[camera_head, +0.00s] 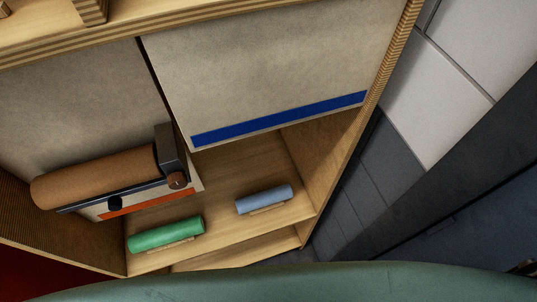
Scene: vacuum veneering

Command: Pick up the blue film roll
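The blue film roll (263,199) is a small light blue cylinder lying on its side on the lower wooden shelf (240,165). It lies right of the middle of the head view, near the shelf's front edge, on a small wooden support. Nothing is seen touching it from above. Neither of my grippers shows in the head view.
A green roll (165,234) lies left of the blue one on the same shelf. A large brown roll (95,178) in a dark holder (171,154) is above it. A panel with a dark blue strip (280,118) hangs behind. A wooden side wall (330,150) closes the right.

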